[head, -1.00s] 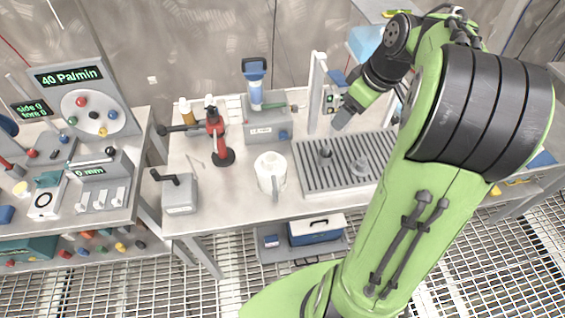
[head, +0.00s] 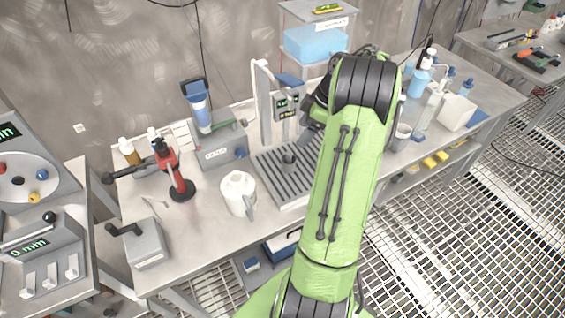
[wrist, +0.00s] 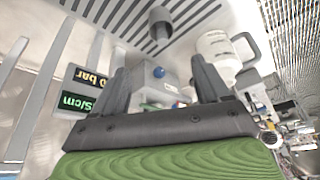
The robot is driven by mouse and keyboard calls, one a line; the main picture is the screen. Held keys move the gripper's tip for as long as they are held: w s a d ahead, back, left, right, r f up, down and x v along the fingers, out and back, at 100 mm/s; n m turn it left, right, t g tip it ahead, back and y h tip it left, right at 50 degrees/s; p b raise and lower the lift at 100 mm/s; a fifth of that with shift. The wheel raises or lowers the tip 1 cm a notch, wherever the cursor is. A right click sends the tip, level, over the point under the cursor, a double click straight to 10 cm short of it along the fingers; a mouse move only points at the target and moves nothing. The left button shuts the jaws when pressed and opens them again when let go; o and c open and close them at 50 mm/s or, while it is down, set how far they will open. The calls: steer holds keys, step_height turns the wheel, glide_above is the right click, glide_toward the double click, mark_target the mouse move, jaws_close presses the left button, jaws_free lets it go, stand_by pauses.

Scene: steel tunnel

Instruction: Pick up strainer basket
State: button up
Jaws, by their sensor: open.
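A small dark grey cup-shaped piece, likely the strainer basket, (head: 289,161) stands on the slatted drain tray (head: 268,172). A dark cylindrical piece on slats, likely the same one, shows in the wrist view (wrist: 160,20) at the top, beyond my fingertips. My gripper shows in the wrist view (wrist: 163,75) with its two dark fingers apart and nothing held between them. In the head view my arm hides most of my gripper and the right part of the tray.
A white jug (head: 238,192) stands left of the tray. A post with displays (head: 288,103) rises behind it. A grey box with a blue filter (head: 219,145) and a red hand tool (head: 173,170) stand further left. Bottles and a white container (head: 457,113) stand at the right.

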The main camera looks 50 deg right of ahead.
mark_target(288, 154)
steer(key=b+x, duration=0.1)
steer(key=x, duration=0.8)
steer(key=shift+s+b, duration=0.1)
steer(key=shift+b, duration=0.3)
steer(key=x, duration=0.3)
steer(key=b+x, duration=0.1)
steer(key=shift+s+a+f, duration=0.15)
steer(key=shift+s+f, duration=0.05)
steer(key=shift+f, duration=0.05)
steer(key=shift+w+f, duration=0.2)
steer(key=shift+f, duration=0.15)
steer(key=shift+r, duration=0.1)
steer(key=c, duration=1.1)
steer(key=r, duration=0.3)
steer(key=shift+s+r+p, duration=0.25)
steer(key=shift+r+p, duration=0.15)
steer(key=s+a, duration=0.2)
steer(key=s, duration=0.3)
steer(key=s+a+b, duration=0.1)
steer(key=s, duration=0.5)
steer(key=s+a, duration=0.2)
steer(key=s, duration=0.3)
steer(key=shift+s+a+f+b, duration=0.15)
steer(key=shift+s+a+b, duration=0.15)
steer(key=shift+s, duration=0.1)
